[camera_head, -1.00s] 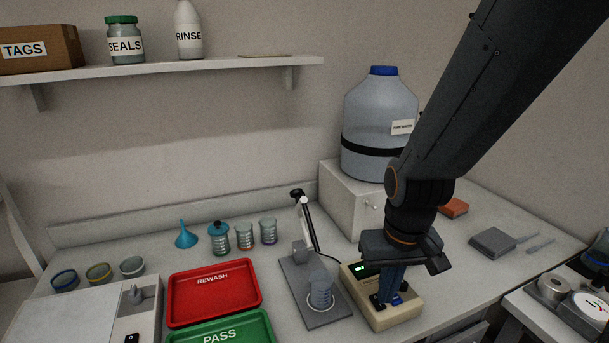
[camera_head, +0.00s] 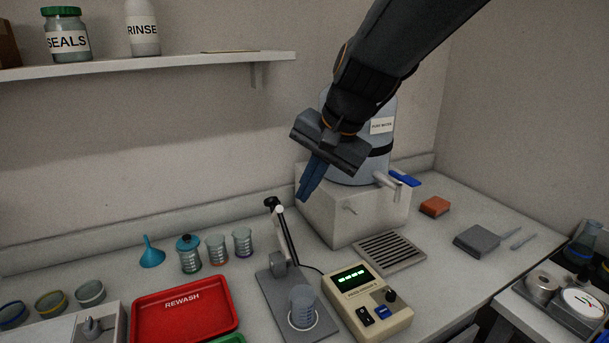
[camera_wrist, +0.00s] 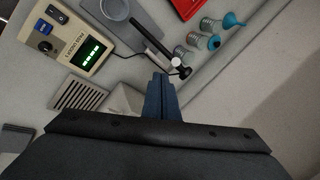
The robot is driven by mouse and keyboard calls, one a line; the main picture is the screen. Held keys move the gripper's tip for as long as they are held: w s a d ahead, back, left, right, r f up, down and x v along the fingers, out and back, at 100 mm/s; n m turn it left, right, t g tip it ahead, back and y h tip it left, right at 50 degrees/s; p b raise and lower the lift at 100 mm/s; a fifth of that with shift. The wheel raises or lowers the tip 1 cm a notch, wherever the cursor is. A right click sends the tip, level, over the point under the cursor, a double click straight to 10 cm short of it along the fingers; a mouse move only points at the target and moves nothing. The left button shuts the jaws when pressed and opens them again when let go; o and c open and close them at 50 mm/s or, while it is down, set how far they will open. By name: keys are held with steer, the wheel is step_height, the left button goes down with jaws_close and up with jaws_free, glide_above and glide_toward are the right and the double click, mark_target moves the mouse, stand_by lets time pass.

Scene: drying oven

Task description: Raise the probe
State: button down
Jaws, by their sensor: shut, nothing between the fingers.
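The probe, a dark rod on a jointed holder (camera_head: 283,228), leans up from a grey stand plate (camera_head: 268,292). It also shows in the wrist view as a black rod (camera_wrist: 150,42). A clear beaker (camera_head: 303,306) stands on the plate, close to the probe's foot. The beige meter (camera_head: 366,306) beside it has a lit green display, a dark knob, and a black and a blue switch. My gripper (camera_head: 306,197) is shut and empty, above and to the right of the probe's top. Its blue fingers (camera_wrist: 159,82) point toward the holder in the wrist view.
A water bottle (camera_head: 361,167) with a tap stands on a white block (camera_head: 340,215) behind my gripper. A drain grille (camera_head: 390,252) lies in front. Small jars (camera_head: 217,249), a blue funnel (camera_head: 152,254) and a red REWASH tray (camera_head: 186,315) are on the left.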

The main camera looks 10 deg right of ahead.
steer(key=w+a+f+p, duration=0.2)
steer(key=w+a+f, duration=0.1)
steer(key=w+a, duration=0.1)
steer(key=shift+w+f, duration=0.2)
steer(key=shift+d, duration=0.1)
stand_by(0.4)
